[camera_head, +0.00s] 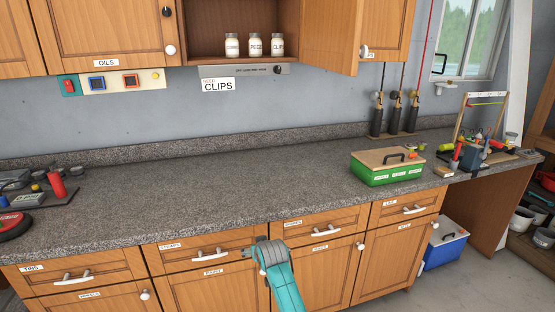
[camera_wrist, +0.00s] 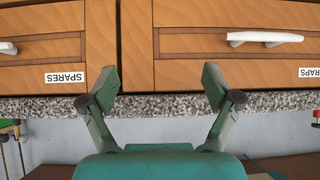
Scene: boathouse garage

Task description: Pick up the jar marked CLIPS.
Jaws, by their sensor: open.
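The jar marked CLIPS (camera_head: 277,45) is a small white jar with a pale lid. It stands upright at the right end of a row of three jars on the shelf of the open upper cupboard. The jar marked PEGS (camera_head: 255,45) is beside it on the left. My gripper (camera_wrist: 160,87) is open and empty in the wrist view, with its fingers apart in front of the drawer fronts. The jar is not in the wrist view. In the head view my arm shows low in front of the drawers, well below the shelf.
A third jar (camera_head: 232,45) stands left of PEGS. The cupboard's open door (camera_head: 330,35) sticks out right of the jars. A NEED CLIPS note (camera_head: 218,85) hangs on the wall. A green box (camera_head: 386,170) sits right on the counter (camera_head: 230,185); its middle is clear.

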